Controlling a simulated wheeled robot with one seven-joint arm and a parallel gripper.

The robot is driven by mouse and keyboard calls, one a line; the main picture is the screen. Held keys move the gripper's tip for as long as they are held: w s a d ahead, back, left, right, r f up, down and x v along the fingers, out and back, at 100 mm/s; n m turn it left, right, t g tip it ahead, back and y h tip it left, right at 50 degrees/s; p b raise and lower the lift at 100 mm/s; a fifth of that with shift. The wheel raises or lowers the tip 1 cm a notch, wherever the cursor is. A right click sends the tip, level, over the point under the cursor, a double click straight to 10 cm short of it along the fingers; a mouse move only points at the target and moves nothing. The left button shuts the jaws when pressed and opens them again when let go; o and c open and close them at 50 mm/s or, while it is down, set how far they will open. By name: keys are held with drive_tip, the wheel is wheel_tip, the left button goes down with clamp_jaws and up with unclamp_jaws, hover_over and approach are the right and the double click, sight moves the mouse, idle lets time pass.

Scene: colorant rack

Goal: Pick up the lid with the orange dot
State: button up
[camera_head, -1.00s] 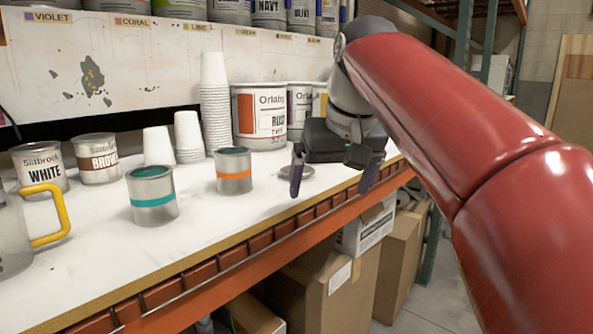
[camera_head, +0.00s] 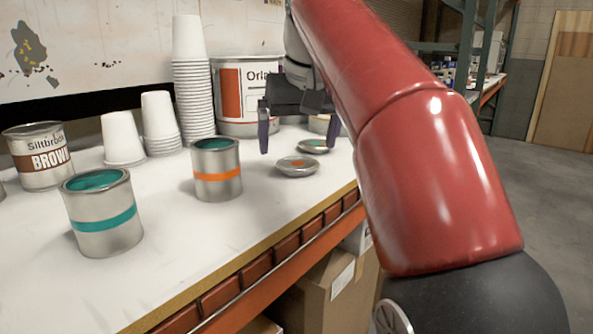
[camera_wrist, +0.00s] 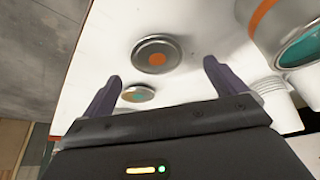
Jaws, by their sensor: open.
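The lid with the orange dot (camera_head: 297,165) lies flat on the white shelf top, a round silver disc. It also shows in the wrist view (camera_wrist: 156,56), beyond the fingertips. A second lid with a teal dot (camera_head: 313,146) lies just behind it; in the wrist view this lid (camera_wrist: 138,94) is beside the left finger. My gripper (camera_head: 299,142) is open and empty, its dark purple fingers pointing down, above and a little behind the orange-dot lid. Neither finger appears to touch a lid. The orange-banded can (camera_head: 217,185) stands to the left of the lids.
A teal-banded can (camera_head: 105,225) stands at the front left. Stacks of white cups (camera_head: 193,90) and a large Orlaby bucket (camera_head: 230,95) stand at the back. The shelf's orange front edge (camera_head: 290,255) is close to the lids. The white surface between can and lids is clear.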

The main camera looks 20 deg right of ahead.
sight(298, 164)
drive_tip(key=b+x, duration=0.1)
drive_tip(key=x, duration=0.3)
drive_tip(key=shift+s+d+f, duration=0.1)
drive_tip(key=shift+s+d, duration=0.05)
drive_tip(key=shift+s, duration=0.05)
drive_tip(key=c, duration=1)
